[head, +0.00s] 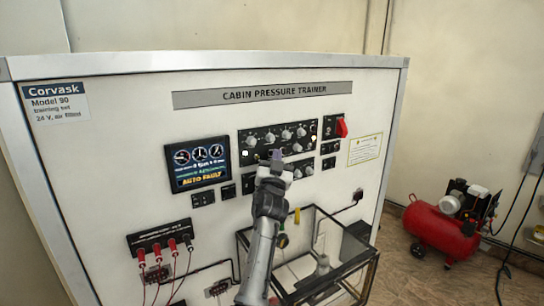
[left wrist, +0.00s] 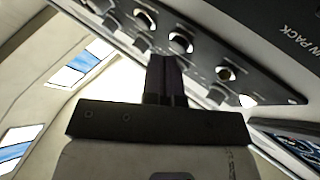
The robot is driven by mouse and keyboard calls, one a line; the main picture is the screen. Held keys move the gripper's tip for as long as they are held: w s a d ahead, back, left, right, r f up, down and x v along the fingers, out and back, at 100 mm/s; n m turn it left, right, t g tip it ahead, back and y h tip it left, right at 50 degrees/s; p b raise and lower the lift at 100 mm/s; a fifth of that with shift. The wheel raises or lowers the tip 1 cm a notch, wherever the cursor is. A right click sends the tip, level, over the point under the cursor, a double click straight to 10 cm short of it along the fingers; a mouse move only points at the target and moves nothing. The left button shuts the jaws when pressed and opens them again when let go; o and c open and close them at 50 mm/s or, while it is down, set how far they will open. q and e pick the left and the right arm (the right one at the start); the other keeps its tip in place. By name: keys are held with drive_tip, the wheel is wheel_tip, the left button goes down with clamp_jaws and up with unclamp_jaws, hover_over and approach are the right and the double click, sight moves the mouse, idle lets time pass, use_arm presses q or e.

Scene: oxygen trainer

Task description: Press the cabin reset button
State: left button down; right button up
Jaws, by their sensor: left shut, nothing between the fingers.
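The trainer panel (head: 120,120) is a white upright board titled "CABIN PRESSURE TRAINER". A black control panel (head: 245,151) with several round knobs is on it, and a bright round spot (head: 251,141) shows at its left. Which control is the cabin reset button I cannot tell; no such label is readable. My left gripper (head: 276,155) is in front of this panel's lower part, fingers shut and empty, covering some of it. In the left wrist view the shut fingers (left wrist: 166,75) point toward a row of knobs and a bright round spot (left wrist: 246,101). Contact cannot be told. My right gripper is not in view.
A screen (head: 197,163) reading "AUTO FAULT" is left of the knobs. A red knob (head: 341,128) is at upper right. Red plugs (head: 172,244) with cables are lower left. A red compressor (head: 440,230) is on the floor.

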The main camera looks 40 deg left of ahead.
use_arm(q)
drive_tip(key=shift+w+a+b, duration=0.15)
drive_tip(key=shift+a+b, duration=0.2)
drive_tip(key=shift+a, duration=0.05)
idle(0.8)
idle(0.3)
drive_tip(key=shift+d, duration=0.25)
drive_tip(key=shift+s+d, duration=0.35)
drive_tip(key=shift+d, duration=0.15)
drive_tip(key=shift+s+d, duration=0.3)
drive_tip(key=shift+d, duration=0.5)
drive_tip(key=shift+s+d, duration=0.35)
drive_tip(key=shift+d, duration=0.4)
drive_tip(key=shift+s+d, duration=0.3)
drive_tip(key=shift+d, duration=0.5)
